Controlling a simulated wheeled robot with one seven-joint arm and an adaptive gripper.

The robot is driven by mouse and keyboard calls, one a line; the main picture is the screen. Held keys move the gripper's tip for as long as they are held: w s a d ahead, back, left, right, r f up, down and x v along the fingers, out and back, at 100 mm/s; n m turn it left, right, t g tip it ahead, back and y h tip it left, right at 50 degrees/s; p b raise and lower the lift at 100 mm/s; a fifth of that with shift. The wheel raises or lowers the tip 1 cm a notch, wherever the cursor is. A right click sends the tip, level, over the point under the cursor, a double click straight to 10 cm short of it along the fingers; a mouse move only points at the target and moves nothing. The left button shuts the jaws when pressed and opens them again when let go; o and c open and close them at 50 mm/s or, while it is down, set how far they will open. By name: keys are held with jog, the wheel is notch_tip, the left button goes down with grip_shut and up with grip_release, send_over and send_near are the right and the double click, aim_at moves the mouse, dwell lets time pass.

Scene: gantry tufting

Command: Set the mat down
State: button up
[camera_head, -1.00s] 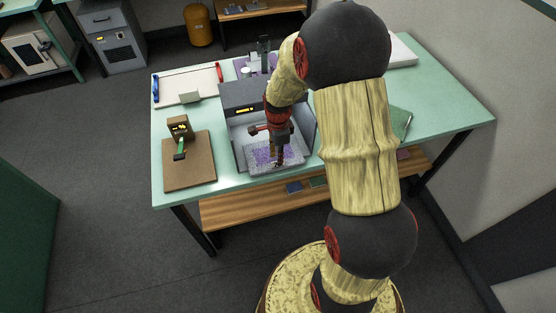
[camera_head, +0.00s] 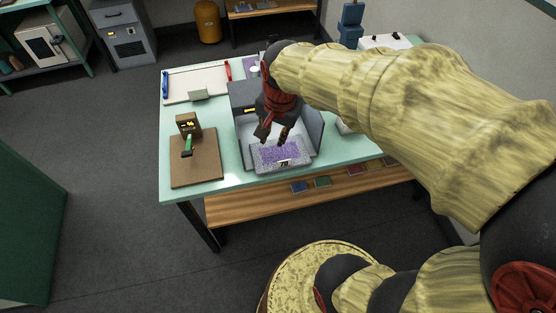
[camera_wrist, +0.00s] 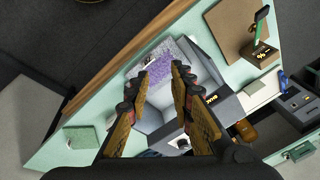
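The mat (camera_head: 280,153) is a pale grey piece with a speckled purple middle and a dark number on its front edge. It lies at the front of the open grey box (camera_head: 314,135) on the green table; it also shows in the wrist view (camera_wrist: 170,62). My gripper (camera_head: 273,138) is above the mat's back part, its two fingers spread apart with nothing seen between them. In the wrist view my gripper (camera_wrist: 161,72) points towards the mat with a clear gap between the fingers. The exact height above the mat is hard to tell.
A brown board (camera_head: 195,168) with a small post and green-handled tool stands left of the box. A white framed board (camera_head: 196,85) lies behind it. The wooden shelf (camera_head: 250,207) below holds several coloured pieces.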

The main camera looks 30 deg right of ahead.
jog(key=s+a+r+n+t, duration=0.1)
jog(key=s+a+r+n, duration=0.1)
jog(key=s+n, duration=0.3)
jog(key=s+a+r+n+t, duration=0.1)
jog(key=s+a+r+n, duration=0.2)
jog(key=s+r+n, duration=0.1)
jog(key=s+n, duration=0.1)
jog(key=s, duration=0.1)
jog(key=shift+s+a+r+n+t, duration=0.3)
jog(key=shift+s+a+n+t, duration=0.05)
jog(key=shift+s+n+t, duration=0.05)
notch_tip(320, 180, down, 7)
jog(key=b, duration=0.7)
